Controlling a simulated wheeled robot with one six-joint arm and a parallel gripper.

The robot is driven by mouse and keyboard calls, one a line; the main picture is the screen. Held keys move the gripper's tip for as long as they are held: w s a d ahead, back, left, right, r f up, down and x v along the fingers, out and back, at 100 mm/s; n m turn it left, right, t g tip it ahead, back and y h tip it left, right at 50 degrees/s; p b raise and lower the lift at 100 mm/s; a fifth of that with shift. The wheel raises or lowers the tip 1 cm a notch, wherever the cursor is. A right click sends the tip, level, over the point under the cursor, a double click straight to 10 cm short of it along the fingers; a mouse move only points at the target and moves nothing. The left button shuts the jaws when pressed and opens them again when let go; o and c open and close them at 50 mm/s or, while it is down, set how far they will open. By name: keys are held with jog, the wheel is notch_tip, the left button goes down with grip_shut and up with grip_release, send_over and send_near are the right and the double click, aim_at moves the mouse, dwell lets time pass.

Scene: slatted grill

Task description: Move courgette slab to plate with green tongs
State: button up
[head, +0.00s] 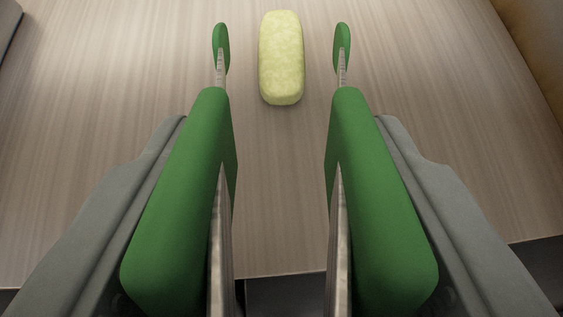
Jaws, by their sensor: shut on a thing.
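The courgette slab (281,57) is a pale yellow-green rounded block. It lies on a light brown, streaked surface at the top centre of the head view, its long side pointing away from me. My gripper (281,120) shows as two grey fingers along the outer sides of the green tongs (181,205) and is shut on them. The tongs' two arms stand apart, with green tips left and right of the slab. A gap shows between each tip and the slab, and nothing is between the arms lower down. I see no plate.
The streaked surface (90,130) is clear around the slab. Its near edge crosses the bottom of the view, with dark space below. A brown thing (535,35) cuts into the top right corner, and a dark edge (8,22) shows at top left.

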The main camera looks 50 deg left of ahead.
jog(key=shift+s+d+r, duration=0.1)
jog(key=shift+r, duration=1.2)
jog(key=shift+s+d+r, duration=0.1)
jog(key=shift+r, duration=1.2)
jog(key=shift+c, duration=0.3)
jog(key=c, duration=0.7)
notch_tip(320, 180, up, 3)
